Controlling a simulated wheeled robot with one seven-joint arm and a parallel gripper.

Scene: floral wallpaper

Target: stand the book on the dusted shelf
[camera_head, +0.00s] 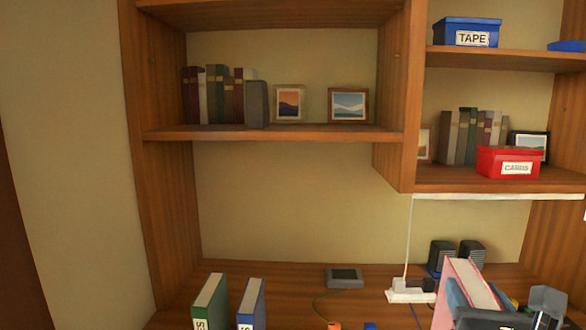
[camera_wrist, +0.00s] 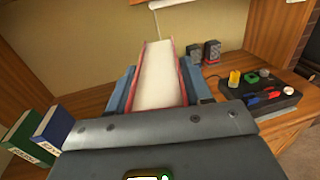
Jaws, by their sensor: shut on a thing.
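A book with pink-red covers and white pages (camera_head: 468,282) is upright in my gripper (camera_head: 480,303) at the lower right of the head view. In the wrist view the book (camera_wrist: 158,75) stands between the two blue-grey fingers, which are shut on it. It is above the desk and apart from the shelves. The left shelf (camera_head: 300,134) holds a row of books (camera_head: 213,95), a grey bookend and two framed pictures. I cannot tell by dust which shelf was dusted.
An upright divider (camera_head: 404,110) separates the shelves. Green (camera_head: 210,300) and blue (camera_head: 251,303) binders stand on the desk at left. A grey device (camera_head: 344,278), power strip and speakers (camera_head: 443,255) are at the back. The left shelf's right end, beyond the pictures, has a little free room.

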